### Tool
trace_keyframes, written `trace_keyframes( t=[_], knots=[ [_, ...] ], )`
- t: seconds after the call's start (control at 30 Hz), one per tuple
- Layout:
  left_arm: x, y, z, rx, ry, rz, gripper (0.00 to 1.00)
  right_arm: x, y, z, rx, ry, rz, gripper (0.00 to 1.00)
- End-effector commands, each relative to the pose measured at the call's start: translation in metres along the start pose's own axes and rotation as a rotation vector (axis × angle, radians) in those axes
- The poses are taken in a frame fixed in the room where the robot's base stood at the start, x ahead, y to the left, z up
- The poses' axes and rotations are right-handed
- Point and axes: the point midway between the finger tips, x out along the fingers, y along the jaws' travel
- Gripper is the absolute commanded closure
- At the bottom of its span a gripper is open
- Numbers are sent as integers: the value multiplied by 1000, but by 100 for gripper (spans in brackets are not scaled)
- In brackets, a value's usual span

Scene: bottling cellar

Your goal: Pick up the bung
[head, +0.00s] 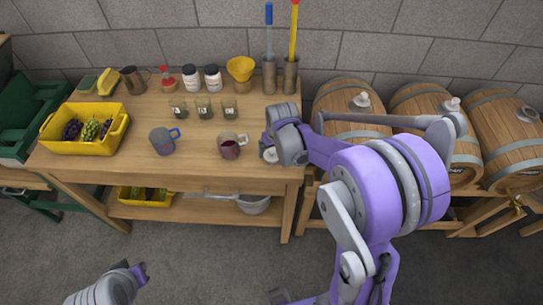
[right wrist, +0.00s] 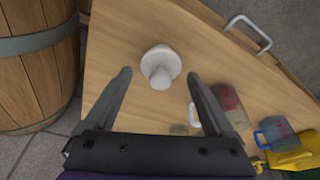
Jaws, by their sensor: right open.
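The pale grey bung (right wrist: 161,66), a round knob on a wider flange, stands on the wooden table near its right end. My right gripper (right wrist: 160,82) is open above it; in the right wrist view the bung shows between the two fingertips, with gaps on both sides. In the head view my right gripper (head: 272,142) is over the table's right end, and a pale round piece, seemingly the bung (head: 270,155), shows beside it, partly hidden. My left gripper (head: 139,273) is low at the left, over the floor, far from the bung; its jaws cannot be made out.
On the table (head: 195,175), a mug with dark red contents (head: 229,149) and a blue-handled mug (head: 162,144) stand left of the bung. A yellow crate (head: 84,146) holds grapes. Barrels (head: 427,104) line the right side. A metal bar (right wrist: 249,30) sits at the table's edge.

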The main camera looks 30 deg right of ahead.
Motion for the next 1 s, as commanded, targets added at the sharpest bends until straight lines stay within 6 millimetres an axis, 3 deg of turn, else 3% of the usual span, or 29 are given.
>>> trace_keyframes(
  t=[0.23,0.53,0.9,1.0],
  knots=[
    [0,0,0,0,0,0,100,34,-1,1,0,0,0,12],
    [0,0,0,0,0,0,100,38,-1,1,0,1,0,13],
    [0,0,0,0,0,0,100,37,-1,1,0,1,0,80],
    [0,0,0,0,0,0,100,37,-1,1,0,1,0,84]
  ],
)
